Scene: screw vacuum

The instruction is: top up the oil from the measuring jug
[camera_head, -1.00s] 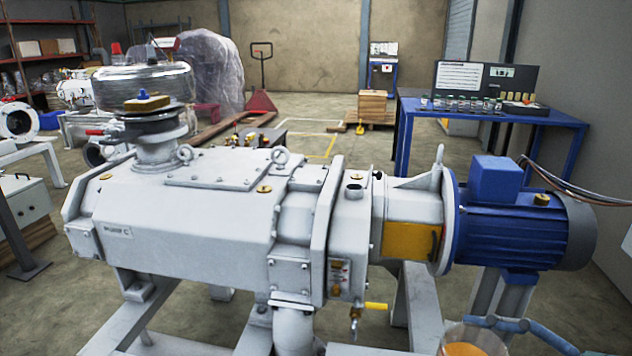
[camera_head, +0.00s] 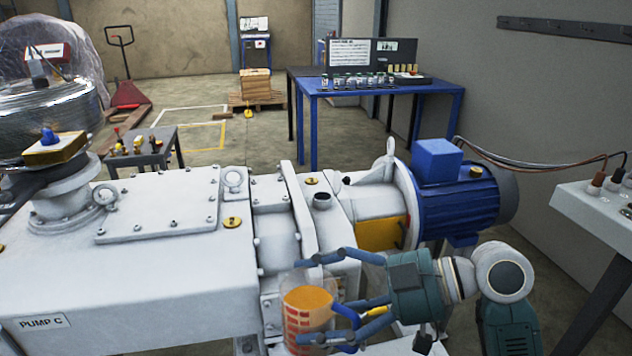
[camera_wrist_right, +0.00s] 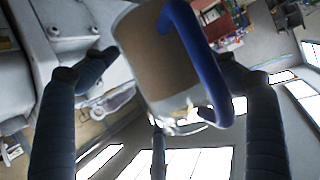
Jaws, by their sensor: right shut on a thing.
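The measuring jug (camera_head: 306,314) is clear with red marks, a blue handle and orange oil inside. It looks about upright. My right gripper (camera_head: 326,304) is shut on it, with blue fingers around its side. In the right wrist view the jug (camera_wrist_right: 158,55) and its blue handle sit between the fingers. The pump (camera_head: 130,262), marked PUMP C, is white. Its open dark-rimmed filler neck (camera_head: 322,199) stands on top, above and behind the jug in the picture, apart from it. The jug hides part of the pump's lower front. My left gripper is out of view.
A blue motor (camera_head: 455,200) is to the right of the neck. A blue table (camera_head: 400,88) with bottles is behind. A grey cabinet (camera_head: 600,205) is at right.

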